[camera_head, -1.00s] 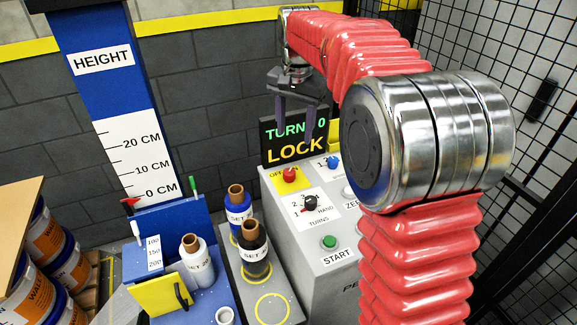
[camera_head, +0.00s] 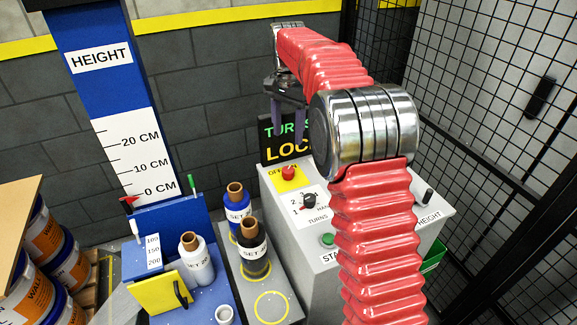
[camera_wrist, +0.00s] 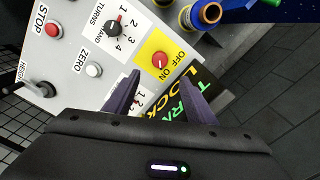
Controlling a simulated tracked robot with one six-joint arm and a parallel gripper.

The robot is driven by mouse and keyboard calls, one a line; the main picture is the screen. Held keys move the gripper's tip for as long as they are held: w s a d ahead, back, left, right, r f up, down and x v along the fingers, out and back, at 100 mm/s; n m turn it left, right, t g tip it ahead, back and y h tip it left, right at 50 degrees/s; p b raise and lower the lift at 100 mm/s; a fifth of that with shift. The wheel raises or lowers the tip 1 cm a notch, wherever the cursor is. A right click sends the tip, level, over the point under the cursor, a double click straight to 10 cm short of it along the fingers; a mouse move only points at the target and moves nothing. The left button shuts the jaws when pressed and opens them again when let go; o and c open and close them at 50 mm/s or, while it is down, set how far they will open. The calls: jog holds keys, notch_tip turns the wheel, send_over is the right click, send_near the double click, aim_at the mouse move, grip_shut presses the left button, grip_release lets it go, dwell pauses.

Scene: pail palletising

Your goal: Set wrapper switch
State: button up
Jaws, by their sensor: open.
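The red switch knob (camera_head: 288,173) sits on a yellow OFF/ON plate (camera_head: 277,184) at the back of the grey control box. In the wrist view the red knob (camera_wrist: 160,58) is just beyond my fingertips, on its yellow plate (camera_wrist: 149,71). My gripper (camera_head: 289,135) is open and empty, above and behind the knob in the head view, in front of the display. In the wrist view its two dark purple fingers (camera_wrist: 160,80) are apart, pointing toward the yellow plate. I cannot tell exactly how high the fingertips are above the box.
The black TURNS dial (camera_head: 309,201) and green START button (camera_head: 328,240) are near the knob. The display (camera_head: 284,152) stands behind. A STOP button (camera_wrist: 52,30) and ZERO button (camera_wrist: 93,70) show in the wrist view. Film rolls (camera_head: 254,252) stand left; a mesh fence (camera_head: 500,110) is right.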

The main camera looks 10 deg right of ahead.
aim_at(288, 169)
notch_tip(288, 169, down, 14)
jog(key=shift+r, duration=0.25)
dwell(0.3)
jog(key=shift+c, duration=0.5)
jog(key=c, duration=0.9)
